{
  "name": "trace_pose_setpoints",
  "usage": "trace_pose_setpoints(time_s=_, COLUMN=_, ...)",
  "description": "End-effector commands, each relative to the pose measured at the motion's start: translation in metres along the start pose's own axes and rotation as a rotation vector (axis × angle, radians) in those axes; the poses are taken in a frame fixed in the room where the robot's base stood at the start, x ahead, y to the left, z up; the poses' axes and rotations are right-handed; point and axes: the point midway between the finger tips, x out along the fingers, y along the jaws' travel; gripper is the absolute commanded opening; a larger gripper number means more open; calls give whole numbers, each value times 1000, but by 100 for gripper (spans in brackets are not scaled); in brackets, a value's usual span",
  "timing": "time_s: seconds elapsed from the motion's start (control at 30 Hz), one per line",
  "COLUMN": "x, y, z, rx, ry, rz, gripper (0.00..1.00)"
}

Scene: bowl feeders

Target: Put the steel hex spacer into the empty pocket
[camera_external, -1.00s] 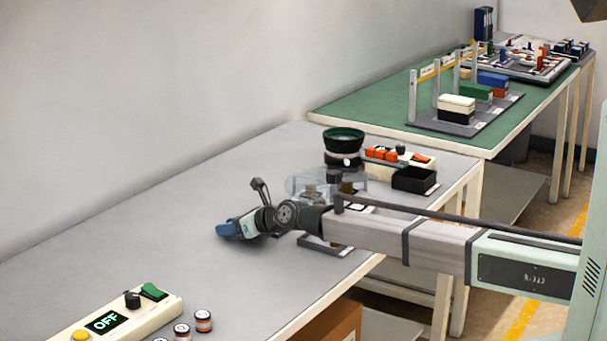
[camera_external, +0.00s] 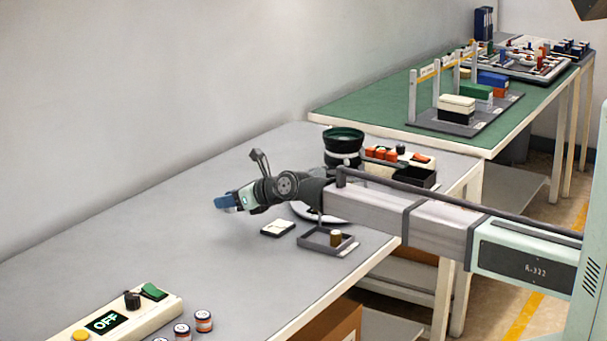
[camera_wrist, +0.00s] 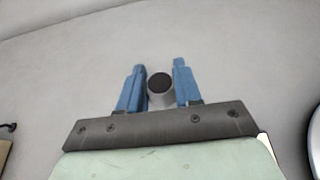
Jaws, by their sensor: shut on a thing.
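My gripper (camera_external: 228,201) hangs above the bare grey bench, left of the shallow dark tray (camera_external: 346,250). In the wrist view its blue fingers (camera_wrist: 159,86) are closed around a small grey metal piece (camera_wrist: 159,95) with a dark round end. This seems to be the steel hex spacer, though its hex sides are not clear. The tray holds a brass-coloured cylinder (camera_external: 336,239). A small flat white-topped plate (camera_external: 278,228) lies between gripper and tray. I cannot make out the empty pocket; my arm covers part of the feeder area.
A dark bowl feeder (camera_external: 343,143) stands behind my arm, with orange pieces (camera_external: 384,154) and a black bin (camera_external: 418,177) to its right. A control box reading OFF (camera_external: 108,322) and several small jars (camera_external: 203,321) sit at the front left.

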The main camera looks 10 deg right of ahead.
Motion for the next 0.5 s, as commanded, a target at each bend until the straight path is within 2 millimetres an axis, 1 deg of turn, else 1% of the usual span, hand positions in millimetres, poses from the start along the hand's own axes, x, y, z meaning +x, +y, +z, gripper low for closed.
trace_pose_setpoints(time_s=0.03, x=-3, y=0, z=7, rx=0, ry=-2, rz=-1, gripper=0)
trace_pose_setpoints(time_s=0.13, x=-7, y=0, z=17, rx=0, ry=-1, rz=0, gripper=0)
trace_pose_setpoints(time_s=0.23, x=-10, y=0, z=23, rx=0, ry=-1, rz=0, gripper=0)
trace_pose_setpoints(time_s=0.33, x=-12, y=-3, z=25, rx=1, ry=0, rz=0, gripper=0)
trace_pose_setpoints(time_s=0.43, x=-15, y=-14, z=22, rx=1, ry=0, rz=1, gripper=0)
trace_pose_setpoints(time_s=0.5, x=-19, y=-30, z=18, rx=1, ry=0, rz=4, gripper=0)
